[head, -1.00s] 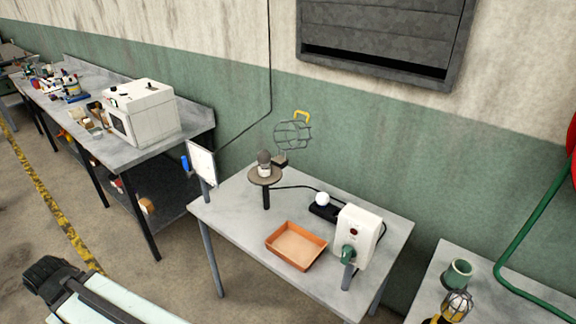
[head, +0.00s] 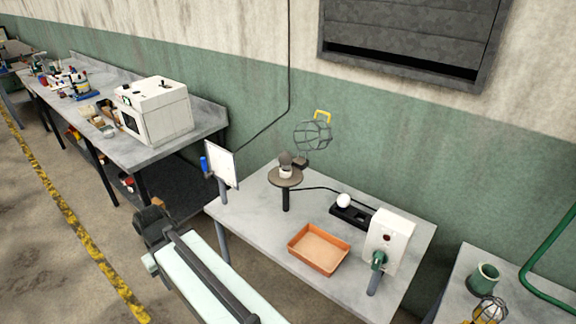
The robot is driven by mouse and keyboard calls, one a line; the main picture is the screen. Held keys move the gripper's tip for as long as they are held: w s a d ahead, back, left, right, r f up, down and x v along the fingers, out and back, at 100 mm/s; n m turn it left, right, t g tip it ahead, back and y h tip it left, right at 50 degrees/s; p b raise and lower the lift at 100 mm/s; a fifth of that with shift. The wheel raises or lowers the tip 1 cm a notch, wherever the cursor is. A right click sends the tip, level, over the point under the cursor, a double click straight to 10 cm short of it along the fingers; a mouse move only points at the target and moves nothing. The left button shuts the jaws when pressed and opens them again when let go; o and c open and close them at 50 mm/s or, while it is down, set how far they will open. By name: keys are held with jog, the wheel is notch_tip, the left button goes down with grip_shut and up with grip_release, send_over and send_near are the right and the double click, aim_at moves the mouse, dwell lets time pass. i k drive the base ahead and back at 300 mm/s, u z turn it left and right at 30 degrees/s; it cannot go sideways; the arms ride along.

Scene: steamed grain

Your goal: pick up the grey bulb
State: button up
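The grey bulb (head: 285,158) stands upright in a white base on a small round brown stand (head: 285,178) on the middle table. A white bulb (head: 343,201) sits in a black holder (head: 351,215) to its right. My arm reaches in from the bottom of the head view, and its dark end, my gripper (head: 150,225), is left of the table's front left corner, well apart from the grey bulb. The fingers are too small and dark to show whether they are open or shut.
An orange tray (head: 318,250) lies on the table (head: 262,238) front. A white box with a green handle (head: 386,243) stands at the right. A white panel (head: 222,164) rises at the left corner.

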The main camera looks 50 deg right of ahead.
aim_at(286, 158)
jog(key=i, duration=0.9)
jog(key=u, duration=0.05)
